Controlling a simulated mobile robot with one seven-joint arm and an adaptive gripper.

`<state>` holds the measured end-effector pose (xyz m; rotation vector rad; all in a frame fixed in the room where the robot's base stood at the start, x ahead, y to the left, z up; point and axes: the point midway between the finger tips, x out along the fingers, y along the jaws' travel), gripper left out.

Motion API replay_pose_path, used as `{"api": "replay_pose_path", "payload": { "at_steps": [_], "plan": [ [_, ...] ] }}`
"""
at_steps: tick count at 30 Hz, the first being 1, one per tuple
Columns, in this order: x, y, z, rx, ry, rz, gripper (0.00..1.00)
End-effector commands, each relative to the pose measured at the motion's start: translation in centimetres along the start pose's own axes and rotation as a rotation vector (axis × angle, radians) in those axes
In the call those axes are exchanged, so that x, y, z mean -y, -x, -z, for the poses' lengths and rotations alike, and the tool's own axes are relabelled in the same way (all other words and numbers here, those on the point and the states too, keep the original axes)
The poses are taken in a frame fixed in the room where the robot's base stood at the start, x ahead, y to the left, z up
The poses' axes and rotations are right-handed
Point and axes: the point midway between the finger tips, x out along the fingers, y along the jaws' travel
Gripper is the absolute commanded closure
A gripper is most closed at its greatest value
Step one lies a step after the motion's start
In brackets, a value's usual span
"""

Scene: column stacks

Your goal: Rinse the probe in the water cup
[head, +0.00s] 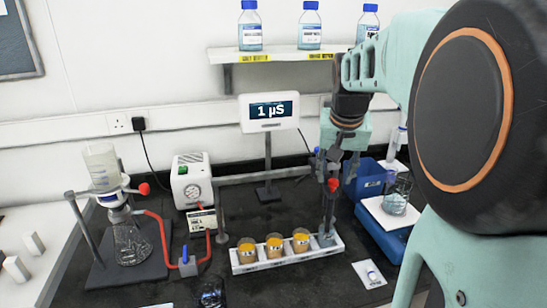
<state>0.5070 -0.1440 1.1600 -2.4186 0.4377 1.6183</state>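My gripper (333,158) hangs over the right end of a white tray (288,262). Its fingertips are small and dark here, close to a dark upright rod with a red knob (333,185). I cannot tell whether they are shut on anything. A slim dark shaft (328,215), perhaps the probe, runs down below the gripper to a grey piece (326,240) at the tray's right end. Whether that piece is the water cup is too small to tell. Three cups with orange-yellow tops (274,246) stand in the tray. The meter display (269,111) reads 1 µS.
A filter flask (131,243) with a red hose stands at left beside a white pump (192,181). A horizontal grey bar (262,176) crosses behind the tray. A blue bin (371,182) and a blue tray with a beaker (395,203) stand at right. Bottles line the shelf.

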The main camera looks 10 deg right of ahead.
Motion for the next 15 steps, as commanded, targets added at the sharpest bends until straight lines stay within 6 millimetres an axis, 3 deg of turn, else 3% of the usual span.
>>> {"api": "replay_pose_path", "payload": {
  "at_steps": [6, 15],
  "plan": [
    [0.0, -1.6, 0.0, 0.000, 0.000, 0.000, 0.63],
    [0.0, -1.7, 0.0, -0.001, 0.000, 0.000, 0.67]
  ]
}}
